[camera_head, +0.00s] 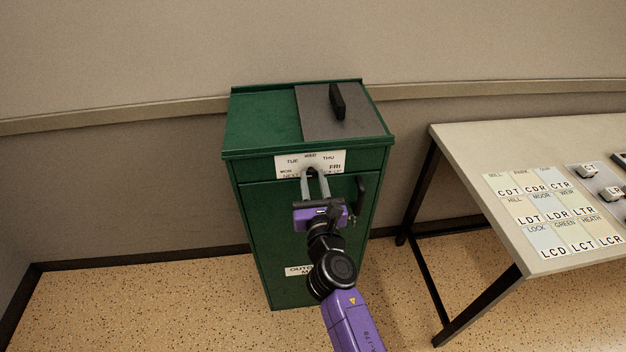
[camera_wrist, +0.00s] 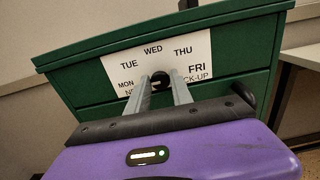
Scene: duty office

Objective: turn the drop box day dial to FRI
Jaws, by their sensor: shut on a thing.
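The green drop box (camera_head: 255,210) stands against the wall, and its upper front also shows in the wrist view (camera_wrist: 90,75). A white day label (camera_head: 283,164) on its front reads MON, TUE, WED, THU and FRI in an arc; it also shows in the wrist view (camera_wrist: 197,52). The small black day dial (camera_wrist: 160,80) sits at the label's lower middle. My gripper (camera_head: 314,176) reaches it from the front, its two grey fingers shut on the dial from either side. The fingers cover part of the dial and the label's lower text, so I cannot tell which day the dial points at.
A grey lid (camera_head: 315,110) with a black handle (camera_head: 337,100) is on the box top. A black door handle (camera_head: 360,197) sits right of my gripper. A table (camera_head: 470,150) with labelled cards stands to the right. The floor at left is clear.

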